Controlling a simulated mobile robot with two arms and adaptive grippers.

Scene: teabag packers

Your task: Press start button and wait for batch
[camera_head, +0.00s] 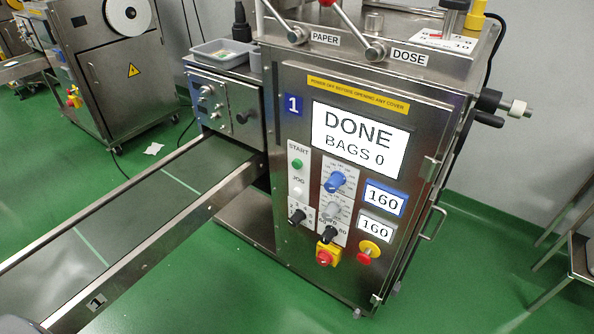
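The teabag packer (290,240) is a steel cabinet marked 1, standing in the middle of the head view. Its green start button (297,164) sits under the START label on the left of the front panel. The white display (360,140) reads DONE and BAGS 0. A pale JOG button (298,191) lies below the start button. Neither of my grippers shows in this view.
A conveyor (150,215) runs from the packer to the lower left. Red-and-yellow controls (326,254) and a red stop button (364,258) sit low on the panel. Another machine (110,70) stands behind left, a metal stool (575,258) at right. Green floor lies open in front.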

